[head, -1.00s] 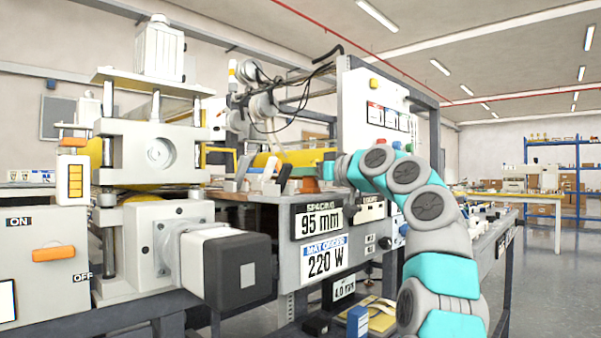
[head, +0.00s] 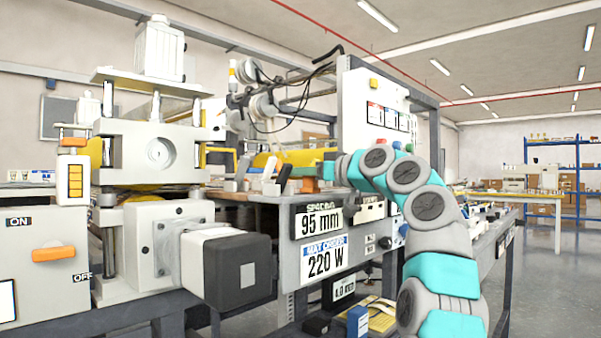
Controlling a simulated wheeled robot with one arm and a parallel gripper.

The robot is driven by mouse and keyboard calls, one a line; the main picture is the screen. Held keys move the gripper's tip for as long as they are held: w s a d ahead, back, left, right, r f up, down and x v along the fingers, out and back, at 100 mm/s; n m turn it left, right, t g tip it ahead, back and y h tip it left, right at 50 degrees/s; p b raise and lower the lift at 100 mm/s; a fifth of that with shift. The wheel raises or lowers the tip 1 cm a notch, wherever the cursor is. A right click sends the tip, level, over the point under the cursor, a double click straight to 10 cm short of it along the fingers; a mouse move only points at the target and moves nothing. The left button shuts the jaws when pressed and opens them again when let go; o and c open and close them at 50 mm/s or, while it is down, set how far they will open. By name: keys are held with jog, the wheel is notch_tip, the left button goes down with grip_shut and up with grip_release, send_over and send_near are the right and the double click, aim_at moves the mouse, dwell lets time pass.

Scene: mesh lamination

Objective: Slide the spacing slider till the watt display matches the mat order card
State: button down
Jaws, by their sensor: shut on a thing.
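The spacing display (head: 318,222) on the front of the grey bench reads 95 mm. The mat order card (head: 323,262) below it reads 220 W. My gripper (head: 322,172) is at the end of the grey and teal arm, low over the bench top and pointing left. It is shut on the spacing slider, whose orange part (head: 308,185) shows beside the fingertips. The slider's track is mostly hidden by the clutter and my arm. I cannot make out a readable watt display; small panels (head: 388,118) on the white upright board are too small to read.
A press with a dark motor block (head: 238,272) stands at the left front. Grey clamps or levers (head: 268,182) stand just left of my gripper. The floor at right is open.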

jog(key=w+d+p, duration=0.1)
jog(key=w+p, duration=0.1)
jog(key=w+d+p, duration=0.1)
jog(key=d+p, duration=0.1)
jog(key=shift+w+r, duration=0.2)
jog(key=shift+w, duration=0.15)
jog(key=shift+w+d+f, duration=0.1)
jog(key=shift+w+d, duration=0.05)
jog(key=shift+w, duration=0.05)
jog(key=c, duration=0.8)
grip_release()
jog(key=shift+f, duration=0.1)
jog(key=shift+o, duration=0.2)
jog(key=shift+s, duration=0.1)
jog(key=b+v, duration=0.2)
jog(key=v, duration=0.5)
jog(key=shift+s+d, duration=0.2)
jog(key=shift+d, duration=0.1)
